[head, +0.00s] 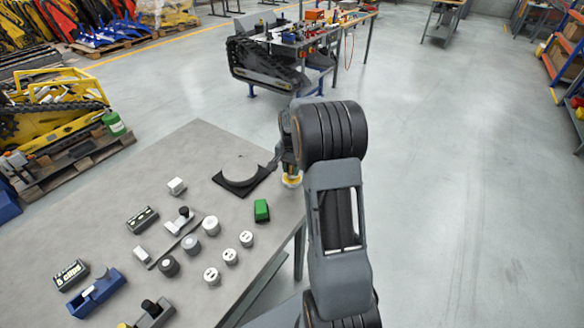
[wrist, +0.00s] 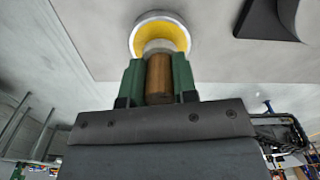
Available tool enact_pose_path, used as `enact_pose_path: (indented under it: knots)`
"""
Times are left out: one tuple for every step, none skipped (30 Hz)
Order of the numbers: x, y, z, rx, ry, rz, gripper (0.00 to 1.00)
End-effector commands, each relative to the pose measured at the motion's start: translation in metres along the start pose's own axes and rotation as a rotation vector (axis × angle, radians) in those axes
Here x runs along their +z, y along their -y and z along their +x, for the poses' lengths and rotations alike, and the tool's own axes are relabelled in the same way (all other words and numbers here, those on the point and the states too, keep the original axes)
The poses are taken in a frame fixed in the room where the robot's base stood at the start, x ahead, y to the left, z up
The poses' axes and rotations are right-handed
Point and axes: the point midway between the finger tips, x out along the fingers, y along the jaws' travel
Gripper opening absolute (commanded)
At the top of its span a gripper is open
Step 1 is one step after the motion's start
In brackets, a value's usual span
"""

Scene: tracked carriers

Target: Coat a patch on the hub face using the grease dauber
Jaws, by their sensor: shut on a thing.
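My gripper (wrist: 159,80) is shut on the wooden handle of the grease dauber (wrist: 159,76), with a green finger on each side. The dauber's round yellow head with a pale rim (wrist: 160,36) points away from the gripper. In the head view, my gripper (head: 290,163) is at the right edge of the grey table, and the yellow and white head (head: 291,181) shows below it. I cannot tell whether the head touches the table. The hub, a grey disc (head: 240,168), lies on a black base left of my gripper, apart from the dauber; its edge also shows in the wrist view (wrist: 289,14).
A green block (head: 261,210), several round pots (head: 211,226), a white block (head: 177,186), a label block (head: 142,220) and a blue tool (head: 96,294) stand on the grey table (head: 200,150). A tracked carrier (head: 262,62) stands behind. Open floor lies to the right.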

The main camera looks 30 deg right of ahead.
Motion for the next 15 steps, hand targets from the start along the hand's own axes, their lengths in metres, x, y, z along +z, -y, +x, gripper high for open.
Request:
enact_pose_path:
  knots:
    - [0.0000, 0.0000, 0.0003, 0.000, 0.000, 0.000, 0.08]
    - [0.0000, 0.0000, 0.0005, 0.000, 0.000, 0.000, 0.08]
    - [0.0000, 0.0000, 0.0008, 0.000, 0.000, 0.000, 0.08]
    - [0.0000, 0.0000, 0.0011, 0.000, 0.000, 0.000, 0.08]
    - [0.0000, 0.0000, 0.0015, 0.000, 0.000, 0.000, 0.08]
    - [0.0000, 0.0000, 0.0019, 0.000, 0.000, 0.000, 0.08]
    - [0.0000, 0.0000, 0.0023, 0.000, 0.000, 0.000, 0.08]
    - [0.0000, 0.0000, 0.0027, 0.000, 0.000, 0.000, 0.08]
    - [0.0000, 0.0000, 0.0032, 0.000, 0.000, 0.000, 0.08]
    - [0.0000, 0.0000, 0.0036, 0.000, 0.000, 0.000, 0.08]
    - [0.0000, 0.0000, 0.0040, 0.000, 0.000, 0.000, 0.08]
    - [0.0000, 0.0000, 0.0045, 0.000, 0.000, 0.000, 0.08]
    - [0.0000, 0.0000, 0.0049, 0.000, 0.000, 0.000, 0.08]
    - [0.0000, 0.0000, 0.0052, 0.000, 0.000, 0.000, 0.08]
    - [0.0000, 0.0000, 0.0057, 0.000, 0.000, 0.000, 0.08]
